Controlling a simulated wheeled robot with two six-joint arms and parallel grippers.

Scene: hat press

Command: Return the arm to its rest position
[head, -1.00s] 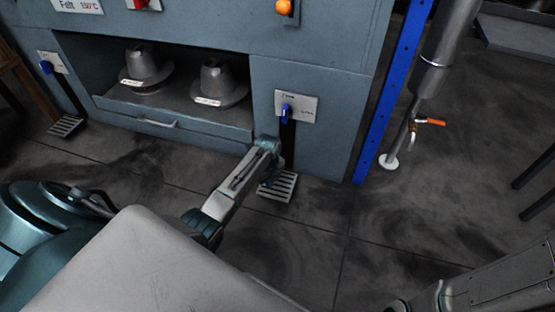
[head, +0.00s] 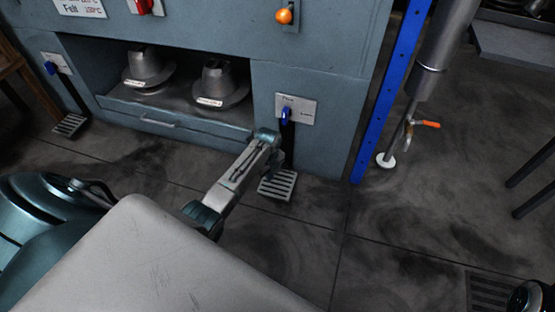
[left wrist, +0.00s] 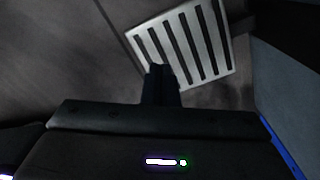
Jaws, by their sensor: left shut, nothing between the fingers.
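My left arm reaches from the lower left towards the hat press (head: 330,60) in the head view. My left gripper (left wrist: 158,72) shows in the left wrist view with its dark fingers together and nothing between them. It is over or near the slotted right foot pedal (left wrist: 185,45), which also shows in the head view (head: 277,185). I cannot tell whether the fingertips touch it. In the head view the forearm largely hides this gripper. A dark rounded part, probably of my right arm, shows at the lower right corner. My right gripper cannot be made out.
Two metal hat forms (head: 143,68) (head: 217,82) stand in the press opening. A blue lever (head: 285,116) is above the right pedal. A second pedal (head: 70,125) is at the left. A blue post (head: 385,100) and a pipe (head: 432,65) stand right. Floor between is clear.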

